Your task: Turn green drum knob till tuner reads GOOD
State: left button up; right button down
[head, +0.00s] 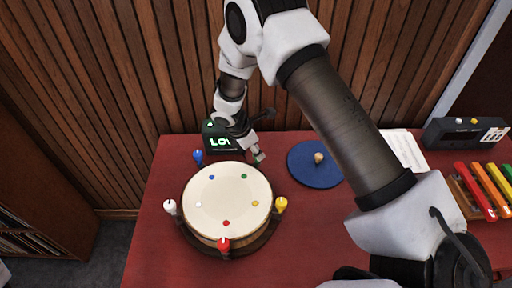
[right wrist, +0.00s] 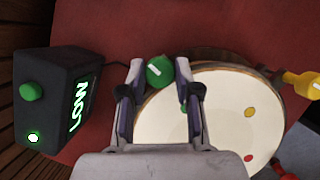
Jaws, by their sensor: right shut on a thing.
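The cream round drum (head: 228,200) stands on the red table, with coloured dots on its skin and coloured knobs around its rim. My right gripper (head: 257,154) reaches down at the drum's back right edge. In the right wrist view its fingers are shut on the green knob (right wrist: 160,69), one on each side; a white mark shows on the knob's top. In the head view the gripper mostly hides this knob. The black tuner (head: 219,137) stands behind the drum, partly covered by my wrist. In the right wrist view the tuner's display (right wrist: 82,108) reads LOW in green. My left gripper is not in view.
Blue (head: 198,157), white (head: 170,207), red (head: 223,245) and yellow (head: 281,204) knobs stand around the drum. A blue disc (head: 314,164) with a small wooden peg lies to the right. A dark box (head: 465,132) and coloured bars (head: 474,190) are further right. A wood-slat wall rises behind.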

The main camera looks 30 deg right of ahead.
jog(key=shift+f+m+g, duration=0.15)
jog(key=shift+m+g, duration=0.15)
jog(key=shift+m, duration=0.6)
jog(key=shift+s, duration=0.1)
jog(key=c, duration=0.8)
grip_release()
jog(key=shift+d, duration=0.1)
jog(key=v, duration=1.2)
jog(key=shift+d, duration=0.15)
